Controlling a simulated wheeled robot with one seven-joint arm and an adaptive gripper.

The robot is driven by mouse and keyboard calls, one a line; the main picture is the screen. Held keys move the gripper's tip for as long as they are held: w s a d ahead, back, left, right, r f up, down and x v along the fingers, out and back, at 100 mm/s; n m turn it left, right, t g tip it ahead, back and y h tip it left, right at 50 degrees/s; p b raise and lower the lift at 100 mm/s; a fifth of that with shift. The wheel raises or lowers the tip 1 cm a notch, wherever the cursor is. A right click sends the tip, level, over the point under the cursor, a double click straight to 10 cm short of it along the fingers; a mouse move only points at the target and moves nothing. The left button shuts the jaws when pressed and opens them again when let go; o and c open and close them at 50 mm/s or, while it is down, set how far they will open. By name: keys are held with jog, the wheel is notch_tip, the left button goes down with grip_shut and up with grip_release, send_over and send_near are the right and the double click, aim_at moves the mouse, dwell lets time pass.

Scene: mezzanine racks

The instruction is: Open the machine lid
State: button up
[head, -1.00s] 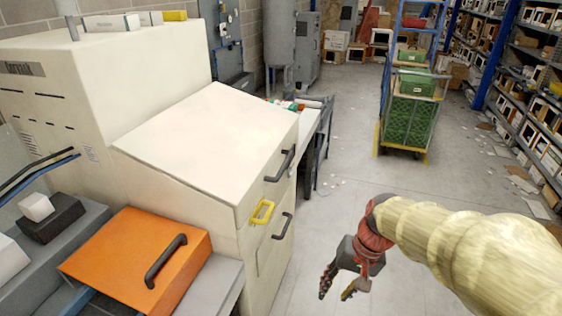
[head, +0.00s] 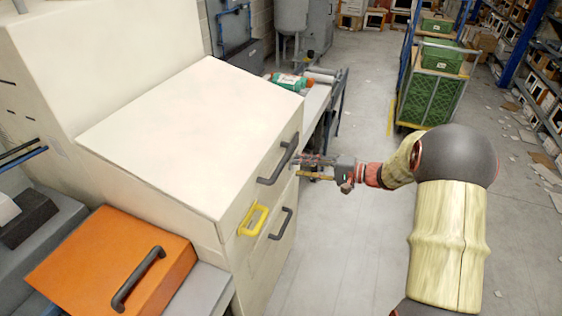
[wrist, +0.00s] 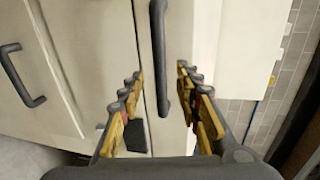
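The machine lid (head: 195,125) is a large cream slanted panel, and it lies closed on the cream machine. A dark handle (head: 279,160) is on its front face, and it also shows in the wrist view (wrist: 158,45). My gripper (head: 300,167) is just to the right of this handle, with its fingers pointing at it. In the wrist view my gripper (wrist: 160,88) is open, with its fingers apart and the handle's end between them. I cannot tell whether a finger touches the handle.
A yellow handle (head: 252,219) and a lower dark handle (head: 281,223) are on the machine's front. An orange box (head: 105,262) with a dark handle stands at left. A table with bottles (head: 290,82) is behind the machine. A cart with green crates (head: 431,83) stands farther back.

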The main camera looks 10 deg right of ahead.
aim_at(281, 165)
jog(key=shift+b+x, duration=0.4)
jog(key=shift+x, duration=3.55)
jog(key=shift+f, duration=0.1)
jog(key=c, duration=0.3)
grip_shut()
